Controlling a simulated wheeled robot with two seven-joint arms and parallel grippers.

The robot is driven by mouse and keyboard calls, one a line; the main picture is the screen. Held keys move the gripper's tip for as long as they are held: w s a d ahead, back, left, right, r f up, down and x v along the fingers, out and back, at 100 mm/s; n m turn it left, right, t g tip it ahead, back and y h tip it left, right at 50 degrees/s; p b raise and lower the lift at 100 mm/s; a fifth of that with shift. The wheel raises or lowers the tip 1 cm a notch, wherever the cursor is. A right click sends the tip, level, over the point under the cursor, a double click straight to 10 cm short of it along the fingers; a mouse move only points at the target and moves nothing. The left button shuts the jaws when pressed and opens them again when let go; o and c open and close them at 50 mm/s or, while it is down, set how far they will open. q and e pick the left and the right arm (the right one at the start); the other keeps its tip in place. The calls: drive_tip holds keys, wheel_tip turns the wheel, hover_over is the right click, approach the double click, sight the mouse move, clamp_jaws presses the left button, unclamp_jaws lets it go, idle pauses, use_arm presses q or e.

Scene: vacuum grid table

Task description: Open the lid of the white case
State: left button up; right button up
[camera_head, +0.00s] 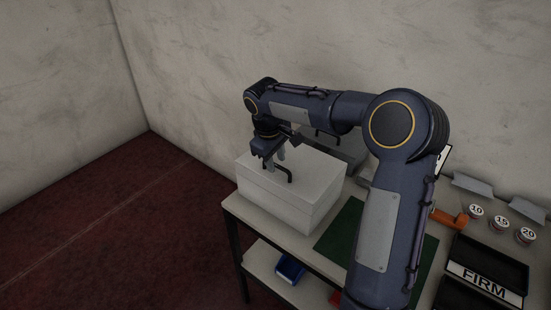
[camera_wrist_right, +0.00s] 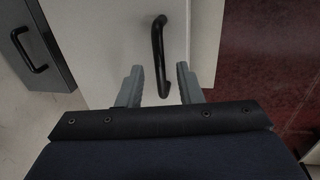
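The white case (camera_head: 314,190) stands on the table's left end, and its lid is shut. A black bar handle (camera_head: 286,170) sits on the lid. In the right wrist view the handle (camera_wrist_right: 158,55) rises from the white lid (camera_wrist_right: 95,45). My right gripper (camera_head: 275,162) points down at the handle from above. In the right wrist view its two fingers (camera_wrist_right: 160,72) are apart, with the near end of the handle between them in the picture. I cannot tell whether they touch it. My left gripper is not in view.
A grey case with a black handle (camera_wrist_right: 32,50) stands beside the white case. A green mat (camera_head: 341,236), an orange tool (camera_head: 449,218), numbered round pots (camera_head: 501,222) and a black FIRM tray (camera_head: 486,272) lie to the right. A blue bin (camera_head: 289,268) sits on the lower shelf.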

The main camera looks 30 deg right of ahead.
drive_tip(key=shift+f, duration=0.25)
drive_tip(key=shift+c, duration=0.2)
clamp_jaws()
